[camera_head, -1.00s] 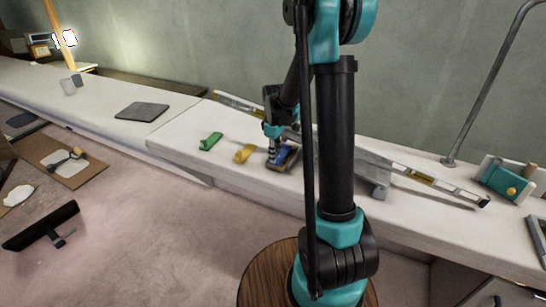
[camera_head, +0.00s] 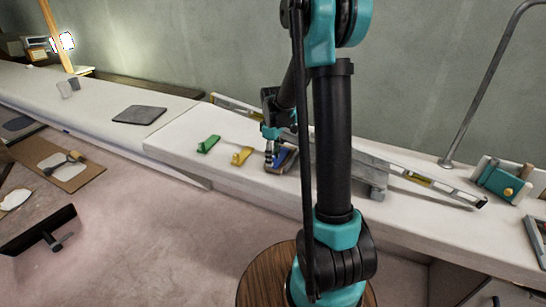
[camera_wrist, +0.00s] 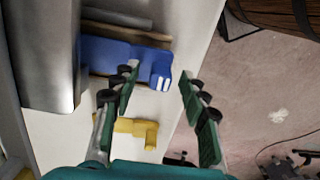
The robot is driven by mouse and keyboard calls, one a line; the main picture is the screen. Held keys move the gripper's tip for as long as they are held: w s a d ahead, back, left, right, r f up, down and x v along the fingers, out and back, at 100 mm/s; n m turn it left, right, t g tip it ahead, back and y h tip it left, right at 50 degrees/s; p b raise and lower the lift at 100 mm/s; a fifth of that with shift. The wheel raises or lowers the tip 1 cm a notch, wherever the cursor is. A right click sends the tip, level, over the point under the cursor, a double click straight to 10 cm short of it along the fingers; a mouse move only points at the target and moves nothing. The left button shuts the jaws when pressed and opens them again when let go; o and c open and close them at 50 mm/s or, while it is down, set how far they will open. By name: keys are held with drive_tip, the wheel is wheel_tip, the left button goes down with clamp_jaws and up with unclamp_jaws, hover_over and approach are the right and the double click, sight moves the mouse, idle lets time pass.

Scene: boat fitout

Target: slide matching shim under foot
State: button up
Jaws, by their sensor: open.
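A blue shim (camera_wrist: 108,55) lies on the white bench, with white stripes at its right end in the wrist view; it also shows below my gripper in the head view (camera_head: 283,158). A yellow shim (camera_wrist: 140,128) lies beside it, and shows in the head view (camera_head: 242,156). A green shim (camera_head: 208,144) lies further left. My gripper (camera_wrist: 156,75) is open and points down over the blue shim's striped end. I cannot tell whether a finger touches it. A grey foot (camera_head: 378,185) appears under the spirit level, right of my arm.
A long spirit level (camera_head: 425,178) runs along the bench, partly hidden by my arm. A grey block (camera_wrist: 48,60) stands left of the blue shim in the wrist view. A teal box (camera_head: 497,178) sits at the right. The bench's front edge is close to the shims.

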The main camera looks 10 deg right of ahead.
wheel_tip(320, 180, up, 12)
drive_tip(key=s+d+f+m+t, duration=0.1)
drive_tip(key=s+f+m, duration=0.2)
drive_tip(key=s, duration=0.5)
drive_tip(key=s+d+f+m+t, duration=0.1)
drive_tip(key=s+f+m, duration=0.2)
drive_tip(key=s, duration=0.4)
drive_tip(key=s+d+f+m+t, duration=0.1)
drive_tip(key=s+f+m+t, duration=0.1)
drive_tip(key=s, duration=0.6)
drive_tip(key=f+m, duration=0.1)
drive_tip(key=m, duration=0.1)
drive_tip(key=shift+s+f+m, duration=0.3)
drive_tip(key=shift+f+m, duration=0.05)
drive_tip(key=shift+m, duration=0.05)
drive_tip(key=shift+c, duration=1.2)
